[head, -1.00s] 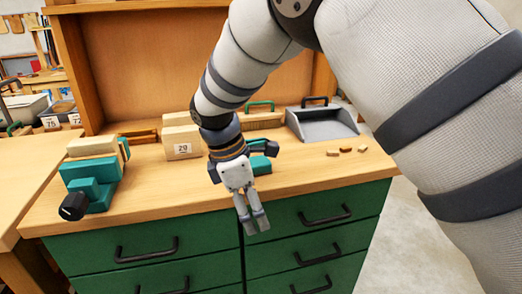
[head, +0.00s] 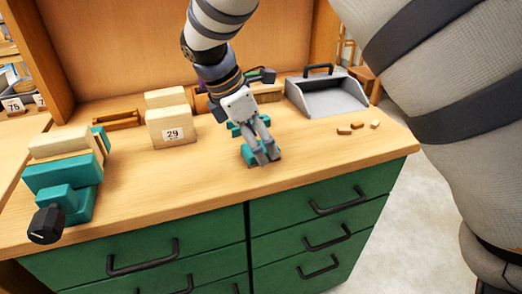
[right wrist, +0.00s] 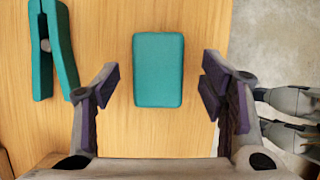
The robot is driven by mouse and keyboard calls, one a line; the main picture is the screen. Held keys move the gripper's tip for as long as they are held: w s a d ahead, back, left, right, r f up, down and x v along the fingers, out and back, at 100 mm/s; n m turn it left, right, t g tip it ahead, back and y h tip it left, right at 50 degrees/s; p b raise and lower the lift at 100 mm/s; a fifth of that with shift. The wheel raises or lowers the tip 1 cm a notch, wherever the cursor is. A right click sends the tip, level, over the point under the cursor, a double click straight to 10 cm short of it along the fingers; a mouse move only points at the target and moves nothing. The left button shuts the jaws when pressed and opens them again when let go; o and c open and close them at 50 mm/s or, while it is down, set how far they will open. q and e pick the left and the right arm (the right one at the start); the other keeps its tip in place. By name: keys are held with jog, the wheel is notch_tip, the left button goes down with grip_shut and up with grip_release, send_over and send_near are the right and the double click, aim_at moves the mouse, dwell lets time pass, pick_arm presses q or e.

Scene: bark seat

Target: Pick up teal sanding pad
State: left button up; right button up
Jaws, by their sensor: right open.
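The teal sanding pad (right wrist: 158,69) lies flat on the wooden bench top in the right wrist view, between the lines of my two open fingers with a gap on each side. It shows partly in the head view (head: 247,155), behind my fingers. My right gripper (head: 262,156) points down at the pad and is empty; the wrist view also shows its spread fingertips (right wrist: 160,84). I cannot tell how far the tips are above the bench. My left gripper is not in view.
A teal spring-clamp-like tool (right wrist: 52,45) lies beside the pad. A teal vise (head: 68,188) holding wood stands at left, and blocks labelled 29 (head: 172,130) stand behind. A grey dustpan (head: 328,95) and small wood scraps (head: 358,126) are at right. Green drawers (head: 130,255) are below.

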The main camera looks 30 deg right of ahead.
jog(key=shift+d+f, duration=0.15)
jog(key=shift+f, duration=0.3)
jog(key=c, duration=1.3)
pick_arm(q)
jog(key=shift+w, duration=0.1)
pick_arm(e)
jog(key=shift+r, duration=0.15)
jog(key=shift+w+r, duration=0.1)
jog(key=shift+r, duration=0.25)
jog(key=r, duration=0.3)
jog(key=shift+s+r, duration=0.25)
jog(key=shift+s, duration=0.05)
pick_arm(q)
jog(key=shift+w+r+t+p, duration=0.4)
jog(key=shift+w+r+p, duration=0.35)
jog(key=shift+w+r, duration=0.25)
pick_arm(e)
jog(key=shift+s+a+r, duration=0.95)
jog(key=shift+s+r, duration=0.5)
jog(key=shift+s, duration=0.6)
jog(key=shift+s+a+r, duration=1)
jog(key=shift+s+r, duration=0.4)
jog(key=shift+s, duration=0.6)
jog(key=shift+s+a+r, duration=0.95)
jog(key=shift+s+r, duration=0.5)
jog(key=shift+s, duration=0.6)
